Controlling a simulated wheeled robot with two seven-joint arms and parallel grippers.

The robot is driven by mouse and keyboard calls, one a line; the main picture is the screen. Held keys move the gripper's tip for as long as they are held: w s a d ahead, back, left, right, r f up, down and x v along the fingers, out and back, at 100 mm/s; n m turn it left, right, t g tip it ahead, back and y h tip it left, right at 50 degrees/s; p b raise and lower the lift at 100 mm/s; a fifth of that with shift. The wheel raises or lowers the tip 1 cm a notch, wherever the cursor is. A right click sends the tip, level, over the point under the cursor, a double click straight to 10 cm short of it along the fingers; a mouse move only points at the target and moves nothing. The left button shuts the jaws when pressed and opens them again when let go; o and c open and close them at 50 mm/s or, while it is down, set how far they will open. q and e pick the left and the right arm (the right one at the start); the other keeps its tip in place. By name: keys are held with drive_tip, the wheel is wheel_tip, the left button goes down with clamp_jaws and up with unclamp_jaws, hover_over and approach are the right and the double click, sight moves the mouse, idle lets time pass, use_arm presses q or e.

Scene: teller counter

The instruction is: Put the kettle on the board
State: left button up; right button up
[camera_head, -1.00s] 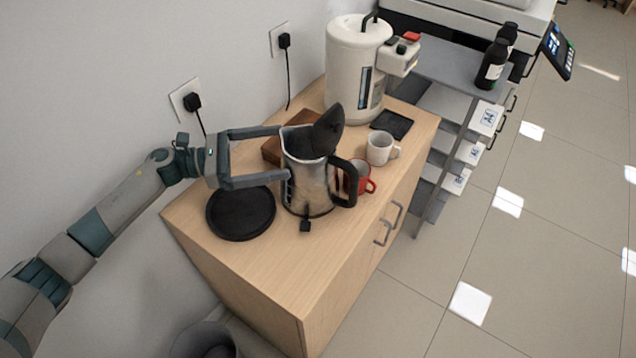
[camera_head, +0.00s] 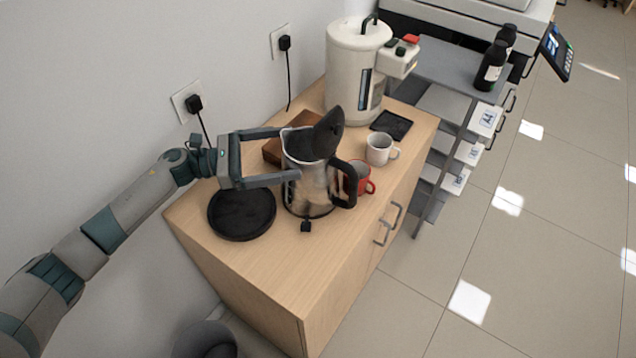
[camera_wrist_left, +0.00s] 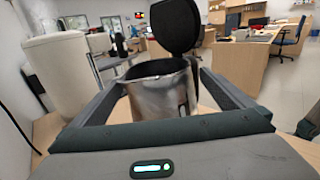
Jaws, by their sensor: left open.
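The silver kettle (camera_head: 308,188) stands upright on the wooden counter, its black lid raised and its black handle on the right. It also shows in the left wrist view (camera_wrist_left: 160,98). My left gripper (camera_head: 291,154) is open, its fingers reaching to both sides of the kettle's upper body; I cannot tell whether they touch it. A brown wooden board (camera_head: 272,151) lies behind the kettle, partly hidden by the gripper and kettle.
A round black base (camera_head: 242,214) lies left of the kettle. A red mug (camera_head: 364,180) is close behind its handle, with a white mug (camera_head: 379,148) beyond. A large white dispenser (camera_head: 352,70) and a black tray (camera_head: 392,124) stand farther back. The counter's front is clear.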

sight(320, 178)
use_arm(q)
drive_tip(key=d+p, duration=0.2)
drive_tip(key=w+d+p, duration=0.1)
drive_tip(key=d, duration=0.2)
drive_tip(key=shift+w+p, duration=0.15)
drive_tip(key=shift+p, duration=0.25)
drive_tip(key=c, duration=1.5)
drive_tip(key=shift+r, duration=0.1)
drive_tip(key=shift+c, duration=1.2)
drive_tip(key=shift+r, duration=0.15)
